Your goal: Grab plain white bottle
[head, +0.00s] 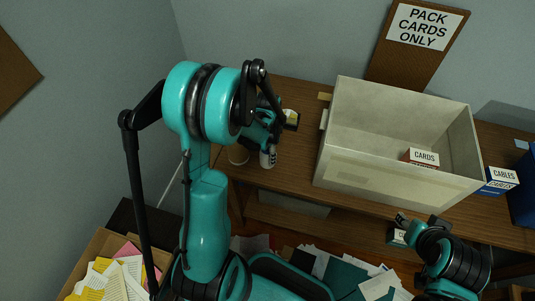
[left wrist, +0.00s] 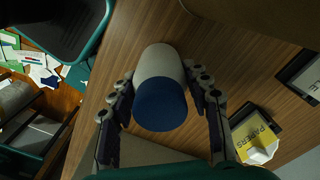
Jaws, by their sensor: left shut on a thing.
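A white bottle with a blue end (left wrist: 160,85) shows in the left wrist view, between the fingers of my left gripper (left wrist: 162,100). The fingers are shut on it, one on each side. In the head view my left gripper (head: 268,141) is over the left part of the wooden desk, partly hidden by its own arm. A small whitish object with dark marks (head: 268,159) shows just below it; I cannot tell whether it bears a label. My right gripper (head: 405,225) is low at the right, in front of the desk, and its finger opening is unclear.
A large pale bin (head: 345,178) stands on the desk with a CARDS box (head: 422,157) inside. A CABLES box (head: 500,180) is right of it. A box of papers (head: 105,242) and loose sheets lie below.

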